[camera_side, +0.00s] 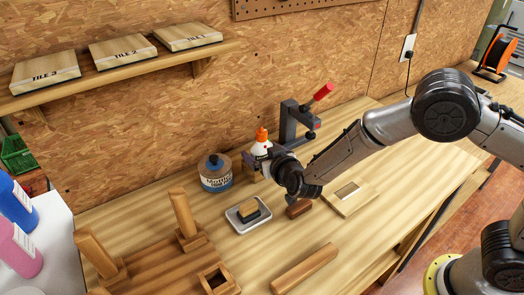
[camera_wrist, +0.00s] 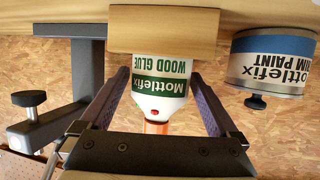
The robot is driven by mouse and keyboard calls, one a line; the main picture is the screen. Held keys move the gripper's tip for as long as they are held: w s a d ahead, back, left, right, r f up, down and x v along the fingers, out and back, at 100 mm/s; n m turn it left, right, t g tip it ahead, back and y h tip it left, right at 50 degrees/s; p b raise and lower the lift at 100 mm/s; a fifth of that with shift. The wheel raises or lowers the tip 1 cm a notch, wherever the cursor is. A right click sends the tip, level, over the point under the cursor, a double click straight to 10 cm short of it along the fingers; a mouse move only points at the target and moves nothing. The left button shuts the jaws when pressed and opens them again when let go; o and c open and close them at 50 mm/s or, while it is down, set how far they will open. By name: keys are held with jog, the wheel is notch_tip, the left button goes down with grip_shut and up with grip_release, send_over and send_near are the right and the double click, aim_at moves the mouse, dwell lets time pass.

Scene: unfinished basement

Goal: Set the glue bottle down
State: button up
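The white glue bottle (camera_wrist: 160,90) has a green Mottlefix Wood Glue label and an orange cap. In the side view the glue bottle (camera_side: 261,148) is upright, beside the clamp. My gripper (camera_wrist: 161,78) has one dark finger along each side of the bottle, and the fingertips appear to meet its sides, so it looks shut on the bottle. The wrist view is upside down.
A blue-labelled paint tin (camera_side: 215,174) stands left of the bottle, and a grey clamp with a red handle (camera_side: 298,122) stands behind. A tray with a block (camera_side: 248,214), a brown block (camera_side: 299,208) and a pale board (camera_side: 350,198) lie in front. The bench (camera_side: 385,215) is clear at right.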

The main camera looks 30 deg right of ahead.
jog(key=shift+r, duration=0.1)
jog(key=shift+r, duration=0.2)
jog(key=r+v, duration=0.1)
jog(key=v, duration=1.1)
jog(key=s+d+r+n+g+y, duration=0.25)
jog(key=s+r+y, duration=0.4)
jog(key=r, duration=0.55)
jog(key=s+d+f+g+h, duration=0.1)
jog(key=s+d+g+h, duration=0.1)
jog(key=s+d, duration=0.4)
jog(key=s+d+g+h, duration=0.2)
jog(key=s+d, duration=0.5)
jog(key=s, duration=0.7)
jog(key=shift+f+g, duration=0.4)
jog(key=shift+g, duration=0.35)
